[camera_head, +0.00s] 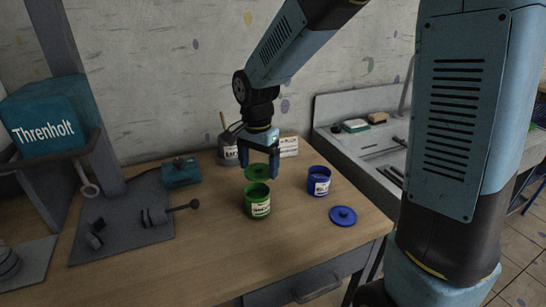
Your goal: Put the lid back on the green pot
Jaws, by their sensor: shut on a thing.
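The green pot (257,203) stands upright and open on the wooden table, with a white label on its front. The green lid (256,173) is just behind the pot's rim in the picture, between the fingers of my gripper (260,170). My gripper points down and is shut on the lid. I cannot tell how high the lid is above the table. The lid looks apart from the pot's opening.
An open blue pot (319,183) stands to the right, with its blue lid (343,215) flat on the table in front. A grey container (229,149) and a white label card (289,146) are behind. A teal block (181,173) and a grey metal fixture (120,225) are left.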

